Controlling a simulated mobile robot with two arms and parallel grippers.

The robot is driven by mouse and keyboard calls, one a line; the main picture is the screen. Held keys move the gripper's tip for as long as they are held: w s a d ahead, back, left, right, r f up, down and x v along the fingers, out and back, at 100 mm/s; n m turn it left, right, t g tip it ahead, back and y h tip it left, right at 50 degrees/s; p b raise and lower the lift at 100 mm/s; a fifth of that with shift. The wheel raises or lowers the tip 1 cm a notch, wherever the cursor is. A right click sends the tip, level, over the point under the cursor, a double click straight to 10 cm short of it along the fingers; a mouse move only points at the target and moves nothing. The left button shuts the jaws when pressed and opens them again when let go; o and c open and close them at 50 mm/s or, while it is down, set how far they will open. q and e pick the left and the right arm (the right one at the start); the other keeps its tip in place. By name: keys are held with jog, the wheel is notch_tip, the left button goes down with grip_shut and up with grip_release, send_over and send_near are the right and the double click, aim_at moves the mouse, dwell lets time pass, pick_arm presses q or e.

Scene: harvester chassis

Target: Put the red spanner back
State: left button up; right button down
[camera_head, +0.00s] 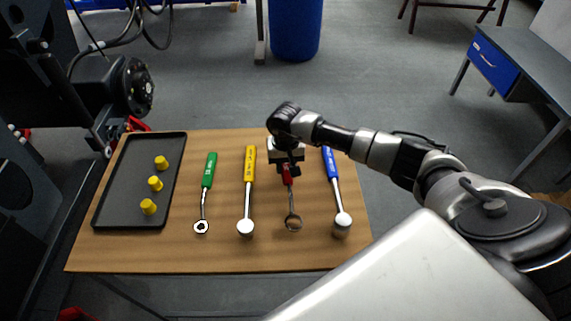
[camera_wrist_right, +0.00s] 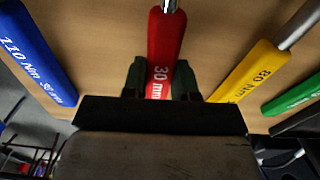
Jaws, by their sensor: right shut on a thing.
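The red spanner (camera_head: 289,199) has a red handle and a metal ring end. It is on or just above the wooden table, between the yellow-handled tool and the blue-handled tool; I cannot tell whether it touches the wood. My right gripper (camera_head: 287,168) points down over the handle and is shut on it. In the right wrist view the red handle (camera_wrist_right: 165,50), marked "30 mm", sits between the two fingers of my right gripper (camera_wrist_right: 160,80). The handle's end is hidden behind the gripper body. My left gripper does not show.
The wooden table (camera_head: 150,255) also bears a green-handled spanner (camera_head: 208,175), a yellow-handled tool (camera_head: 249,165), a blue-handled tool (camera_head: 333,170) and a black tray (camera_head: 118,195) with three yellow caps. Dark machinery (camera_head: 110,85) stands at the left. The table's front strip is clear.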

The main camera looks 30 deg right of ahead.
jog(key=shift+f, duration=0.25)
jog(key=c, duration=0.8)
grip_release()
notch_tip(320, 180, up, 11)
jog(key=shift+f+b, duration=0.1)
jog(key=shift+b, duration=0.75)
